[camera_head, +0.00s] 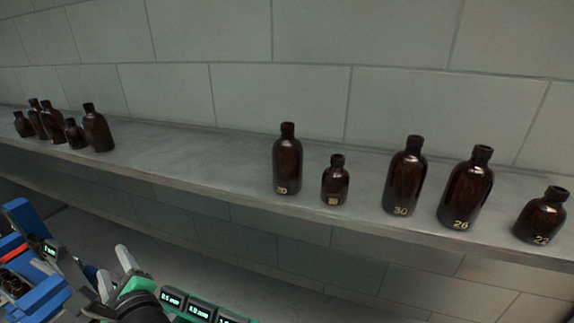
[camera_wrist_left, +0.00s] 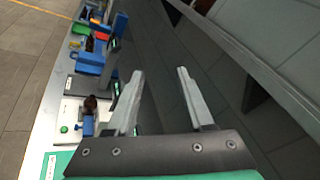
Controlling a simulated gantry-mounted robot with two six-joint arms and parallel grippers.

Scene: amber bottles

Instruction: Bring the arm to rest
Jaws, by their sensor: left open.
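My left gripper (camera_head: 115,272) is at the lower left of the head view, below and in front of the shelf. Its two pale fingers are apart with nothing between them. In the left wrist view the gripper (camera_wrist_left: 160,76) is also open and empty, with dark floor or wall behind the gap. My right gripper is in neither view.
A grey shelf (camera_head: 190,170) runs along the tiled wall. Amber bottles stand on it: a left cluster (camera_head: 97,128) and several numbered ones (camera_head: 405,175) at right. Below, a bench carries blue equipment (camera_wrist_left: 90,62) and a small brown bottle (camera_wrist_left: 90,104).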

